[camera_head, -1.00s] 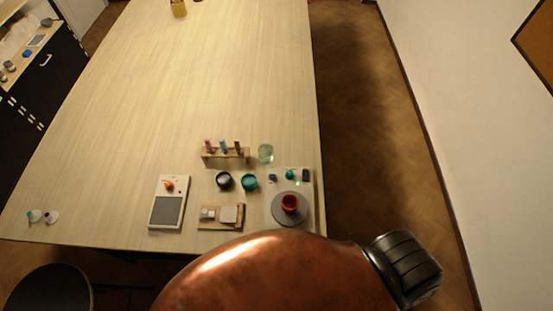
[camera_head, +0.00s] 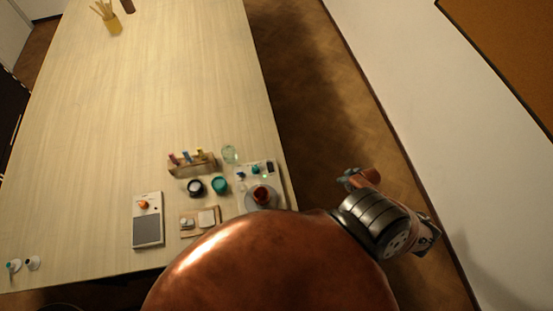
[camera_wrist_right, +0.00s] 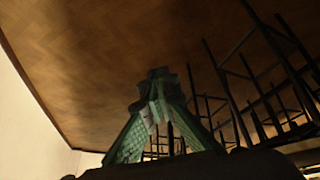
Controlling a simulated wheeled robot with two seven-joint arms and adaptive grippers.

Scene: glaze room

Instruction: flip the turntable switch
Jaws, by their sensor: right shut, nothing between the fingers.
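The turntable (camera_head: 274,203) is a grey disc on a pale base near the table's right front corner, with a red-brown cup (camera_head: 261,193) on it. Along the base's back edge are a blue part, a teal knob (camera_head: 256,170), a dark block (camera_head: 270,167) and a small green light. They are too small to tell which is the switch. My right gripper (camera_head: 347,179) is beyond the table's right edge, over the floor, apart from the turntable. In the right wrist view its greenish fingers (camera_wrist_right: 154,76) meet at the tips, empty. My left gripper is out of view.
Left of the turntable are a dark jar (camera_head: 195,187), a teal jar (camera_head: 219,185), a wooden rack (camera_head: 192,165), a clear glass (camera_head: 230,154) and a white scale (camera_head: 147,221). A wall (camera_head: 430,120) stands to the right. The table's middle is clear.

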